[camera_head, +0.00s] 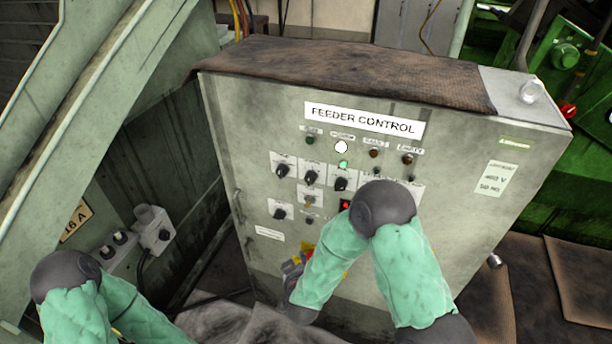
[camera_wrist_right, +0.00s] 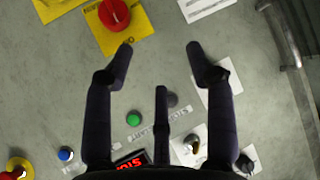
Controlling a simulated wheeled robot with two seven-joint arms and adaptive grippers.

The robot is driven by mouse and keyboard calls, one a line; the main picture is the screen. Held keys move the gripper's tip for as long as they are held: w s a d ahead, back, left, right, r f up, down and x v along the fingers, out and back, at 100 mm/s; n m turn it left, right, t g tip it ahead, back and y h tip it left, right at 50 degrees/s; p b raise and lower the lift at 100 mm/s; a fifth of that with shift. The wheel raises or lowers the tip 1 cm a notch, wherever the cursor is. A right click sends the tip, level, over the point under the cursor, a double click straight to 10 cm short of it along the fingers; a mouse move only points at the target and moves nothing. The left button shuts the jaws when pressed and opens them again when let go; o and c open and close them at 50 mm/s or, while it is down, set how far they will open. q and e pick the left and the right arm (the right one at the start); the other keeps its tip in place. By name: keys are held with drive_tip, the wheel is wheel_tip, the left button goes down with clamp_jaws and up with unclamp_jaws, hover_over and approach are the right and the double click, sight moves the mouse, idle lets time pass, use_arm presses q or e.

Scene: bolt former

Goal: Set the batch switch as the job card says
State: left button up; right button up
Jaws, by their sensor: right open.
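The feeder control cabinet (camera_head: 420,270) stands ahead with black rotary knobs on its front, among them a left knob (camera_head: 282,171), a middle knob (camera_head: 311,178), a right knob (camera_head: 340,184) and a lower knob (camera_head: 279,214). Their small labels are too blurred to read, so I cannot tell which is the batch switch. I cannot make out a job card. My right gripper (camera_wrist_right: 160,58) is open and empty, facing the panel; in the head view it is low, largely behind my arm. My left arm is at the lower left; its gripper is out of view.
In the wrist view, a red knob on a yellow plate (camera_wrist_right: 114,14), a green button (camera_wrist_right: 133,118), a blue button (camera_wrist_right: 66,154) and a red display (camera_wrist_right: 130,160) surround the fingers. A metal handle (camera_wrist_right: 291,55) projects at the right. A socket box (camera_head: 153,230) is left of the cabinet.

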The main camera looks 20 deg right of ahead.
wheel_tip(320, 180, up, 14)
drive_tip(key=w+t+h+p, duration=0.2)
drive_tip(key=t+h+p, duration=0.1)
drive_tip(key=m+t+h+p, duration=0.2)
drive_tip(key=h, duration=0.2)
approach(309, 182)
drive_tip(key=b+x, duration=0.2)
drive_tip(key=x, duration=0.7)
drive_tip(key=shift+w+d, duration=0.15)
drive_tip(key=shift+w, duration=0.15)
clamp_jaws()
